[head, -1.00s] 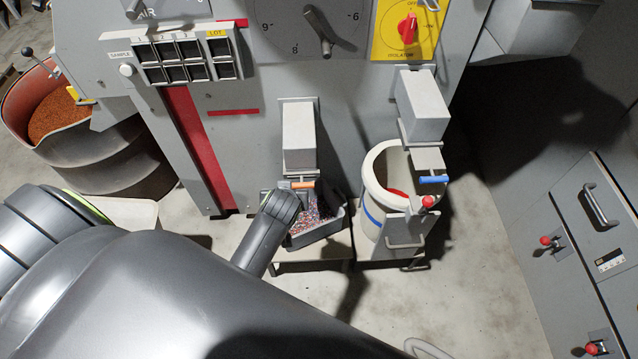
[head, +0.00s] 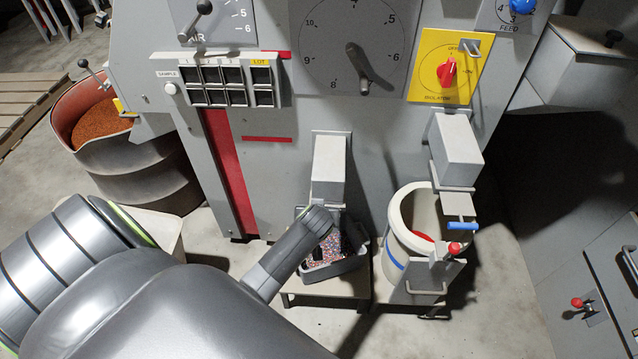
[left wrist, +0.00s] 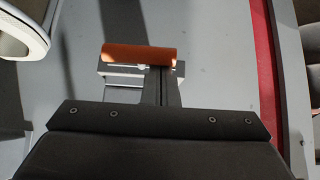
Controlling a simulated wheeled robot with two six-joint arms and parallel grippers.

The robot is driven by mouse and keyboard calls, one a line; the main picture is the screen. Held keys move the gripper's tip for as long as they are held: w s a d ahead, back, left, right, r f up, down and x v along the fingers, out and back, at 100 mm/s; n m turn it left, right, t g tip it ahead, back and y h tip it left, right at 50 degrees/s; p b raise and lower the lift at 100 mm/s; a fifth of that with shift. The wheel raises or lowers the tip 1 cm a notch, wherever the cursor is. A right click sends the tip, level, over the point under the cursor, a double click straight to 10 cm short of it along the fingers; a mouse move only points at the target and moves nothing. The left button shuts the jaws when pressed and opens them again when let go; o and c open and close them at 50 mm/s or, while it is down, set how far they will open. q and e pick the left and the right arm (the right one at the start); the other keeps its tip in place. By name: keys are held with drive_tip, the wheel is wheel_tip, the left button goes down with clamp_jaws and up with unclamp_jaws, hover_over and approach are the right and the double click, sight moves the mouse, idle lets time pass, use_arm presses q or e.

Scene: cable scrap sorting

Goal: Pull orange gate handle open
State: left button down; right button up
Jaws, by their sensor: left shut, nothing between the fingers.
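The orange gate handle (left wrist: 140,54) is a short horizontal bar in the left wrist view, with a pale metal plate (left wrist: 120,72) behind it. My left gripper (left wrist: 161,72) is shut with nothing held. Its narrow fingers reach up to the handle's lower edge, right of its middle; I cannot tell whether they touch it. In the head view my left arm (head: 285,260) reaches the spot below the pale grey gate housing (head: 329,165) and hides the handle. My right gripper is not in view.
A grey bin of multicoloured scrap (head: 335,268) stands on a low stand below the gate. To its right is a white drum (head: 400,225) under a second gate with a blue handle (head: 462,226). A rusty barrel (head: 140,165) stands at the left.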

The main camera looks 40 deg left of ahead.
use_arm(q)
drive_tip(key=shift+w+f, duration=0.2)
drive_tip(key=s+d+p, duration=0.3)
drive_tip(key=s+d, duration=0.1)
drive_tip(key=s, duration=0.3)
drive_tip(key=shift+f, duration=0.15)
